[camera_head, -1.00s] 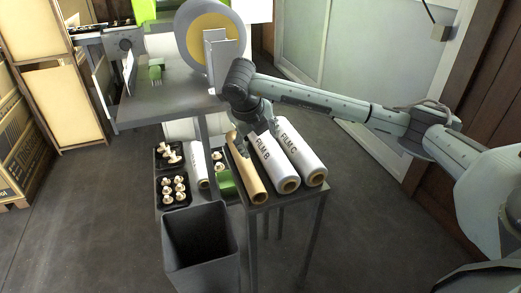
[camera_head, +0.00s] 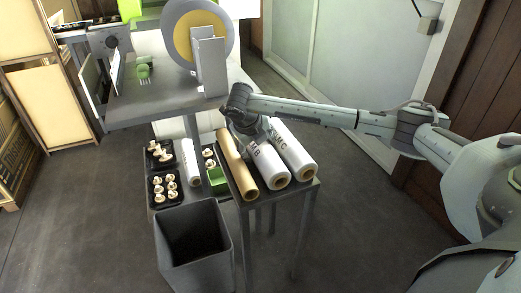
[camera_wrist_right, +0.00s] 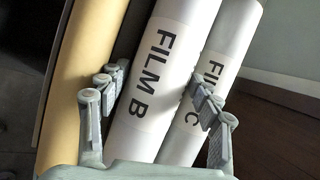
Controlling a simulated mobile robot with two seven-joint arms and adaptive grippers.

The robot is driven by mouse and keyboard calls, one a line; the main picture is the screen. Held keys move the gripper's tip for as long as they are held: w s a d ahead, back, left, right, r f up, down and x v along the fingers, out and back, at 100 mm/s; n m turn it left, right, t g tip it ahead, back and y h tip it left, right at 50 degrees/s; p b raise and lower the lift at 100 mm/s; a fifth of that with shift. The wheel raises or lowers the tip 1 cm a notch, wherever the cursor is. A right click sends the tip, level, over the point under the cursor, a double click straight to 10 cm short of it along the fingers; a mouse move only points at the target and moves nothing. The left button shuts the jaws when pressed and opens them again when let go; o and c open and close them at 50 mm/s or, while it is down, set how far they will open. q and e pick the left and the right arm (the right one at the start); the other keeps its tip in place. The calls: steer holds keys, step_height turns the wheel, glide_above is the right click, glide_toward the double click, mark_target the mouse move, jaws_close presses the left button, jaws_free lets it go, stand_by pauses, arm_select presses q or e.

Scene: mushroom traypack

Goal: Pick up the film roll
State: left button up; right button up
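Film rolls lie side by side on a small grey table (camera_head: 308,192). The white roll marked FILM B (camera_head: 272,172) is in the middle and shows large in the right wrist view (camera_wrist_right: 158,75). The white roll marked FILM C (camera_head: 295,152) lies to its right. A tan roll (camera_head: 239,168) lies to its left. My right gripper (camera_head: 250,138) is over the far part of FILM B. In the wrist view its fingers (camera_wrist_right: 158,98) are spread, one on each side of FILM B, the right one overlapping FILM C. Contact cannot be told. My left gripper is out of view.
A grey bin (camera_head: 195,245) stands in front of the table. Black trays of mushrooms (camera_head: 165,188), another white roll (camera_head: 190,162) and a green box (camera_head: 217,178) are to the left. A machine with a large roll (camera_head: 190,35) stands behind.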

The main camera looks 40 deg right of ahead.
steer(key=c, duration=1.3)
steer(key=shift+r, duration=0.1)
